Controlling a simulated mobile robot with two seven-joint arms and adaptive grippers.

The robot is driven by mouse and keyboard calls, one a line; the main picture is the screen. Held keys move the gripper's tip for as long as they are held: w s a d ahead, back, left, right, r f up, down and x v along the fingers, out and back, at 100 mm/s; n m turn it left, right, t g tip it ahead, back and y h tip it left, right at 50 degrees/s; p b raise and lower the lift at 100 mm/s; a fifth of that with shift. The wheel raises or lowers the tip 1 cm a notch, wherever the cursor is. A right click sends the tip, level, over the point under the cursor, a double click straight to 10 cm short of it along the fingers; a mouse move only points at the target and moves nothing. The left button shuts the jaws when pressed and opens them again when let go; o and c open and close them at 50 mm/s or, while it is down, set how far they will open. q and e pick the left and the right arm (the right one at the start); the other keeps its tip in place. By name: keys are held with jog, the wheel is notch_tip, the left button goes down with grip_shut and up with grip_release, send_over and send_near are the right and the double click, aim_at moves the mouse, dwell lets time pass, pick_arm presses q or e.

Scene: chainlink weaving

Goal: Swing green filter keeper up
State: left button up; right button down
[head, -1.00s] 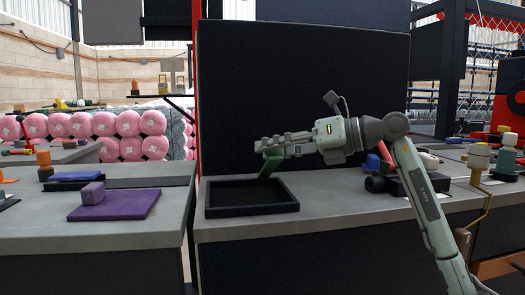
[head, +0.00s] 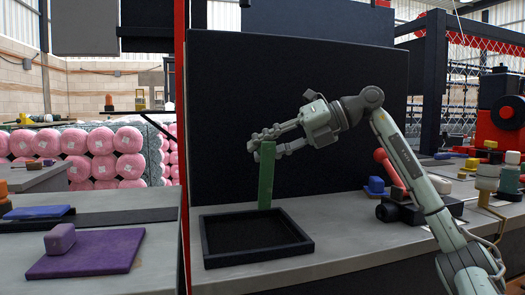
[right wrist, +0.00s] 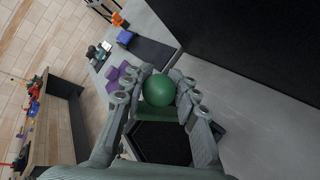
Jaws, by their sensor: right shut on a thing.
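The green filter keeper (head: 266,178) stands nearly upright in the head view, at the back edge of a shallow black tray (head: 208,242). My right gripper (head: 265,143) is shut on its upper end. In the right wrist view the keeper's rounded green end (right wrist: 158,90) sits between the fingers of my right gripper (right wrist: 160,84). The keeper's lower part is mostly hidden there. My left gripper is in no view.
A tall black panel (head: 300,80) stands behind the tray. To the right on the grey bench are a black device (head: 400,210) and a red handle (head: 388,165). A purple mat (head: 90,255) with a mauve block (head: 60,239) lies on the left bench.

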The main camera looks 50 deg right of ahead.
jog(key=shift+w+d, duration=0.5)
jog(key=shift+w, duration=0.05)
jog(key=c, duration=1.5)
grip_release()
jog(key=o, duration=0.4)
jog(key=shift+d+f, duration=0.1)
jog(key=shift+d, duration=0.1)
jog(key=shift+c, duration=0.2)
jog(key=shift+a, duration=0.15)
jog(key=v, duration=1.2)
